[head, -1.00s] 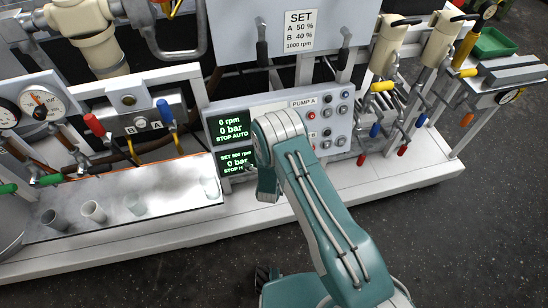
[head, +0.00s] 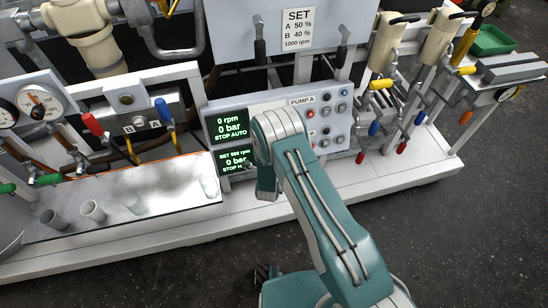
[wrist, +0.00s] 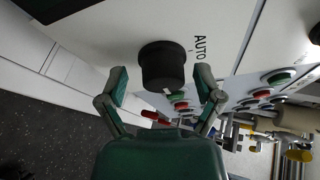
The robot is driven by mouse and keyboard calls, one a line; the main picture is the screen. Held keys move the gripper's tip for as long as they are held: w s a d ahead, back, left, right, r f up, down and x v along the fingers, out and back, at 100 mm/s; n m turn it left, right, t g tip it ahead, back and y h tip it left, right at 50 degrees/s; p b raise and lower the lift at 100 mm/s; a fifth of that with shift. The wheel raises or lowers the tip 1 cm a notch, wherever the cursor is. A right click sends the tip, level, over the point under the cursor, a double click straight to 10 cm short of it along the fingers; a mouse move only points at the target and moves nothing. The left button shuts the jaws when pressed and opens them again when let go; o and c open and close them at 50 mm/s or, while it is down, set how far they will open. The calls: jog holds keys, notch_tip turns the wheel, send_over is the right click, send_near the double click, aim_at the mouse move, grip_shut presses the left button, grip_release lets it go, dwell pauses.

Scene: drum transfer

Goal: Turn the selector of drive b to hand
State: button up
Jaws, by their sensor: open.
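In the wrist view a round black selector knob (wrist: 162,66) stands out from a pale panel, with the word AUTO printed to its right. A small white mark shows at the knob's lower edge. My gripper (wrist: 160,83) is open, with one fingertip on each side of the knob and a gap to each. In the head view the control panel (head: 285,104) has an upper display (head: 229,126) reading STOP AUTO and a lower display (head: 235,160) reading STOP H, cut off by my arm. My arm hides the selector there.
Green and red buttons (wrist: 281,76) lie right of the knob in the wrist view. In the head view a metal tray with cups (head: 150,195) is left of the panel. Coloured valve handles (head: 381,84) are to the right. The dark floor in front is open.

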jog(key=v, duration=1.2)
jog(key=w+d+r+n+g+y, duration=0.15)
jog(key=r+n, duration=0.35)
jog(key=r, duration=0.9)
jog(key=d+r+n+g+y, duration=0.25)
jog(key=r+n, duration=0.25)
jog(key=r, duration=0.9)
jog(key=s+d+r+n+g+h, duration=0.1)
jog(key=s+d+r+n, duration=0.4)
jog(key=s, duration=0.7)
jog(key=s+d+r+n+g+h, duration=0.1)
jog(key=s+d+r+n+g, duration=0.2)
jog(key=s+d+r+n, duration=0.2)
jog(key=s+d+r, duration=0.3)
jog(key=s+r, duration=0.1)
jog(key=s, duration=0.3)
jog(key=shift+s+d+h, duration=0.15)
jog(key=shift+d+h, duration=0.15)
jog(key=shift+d, duration=0.1)
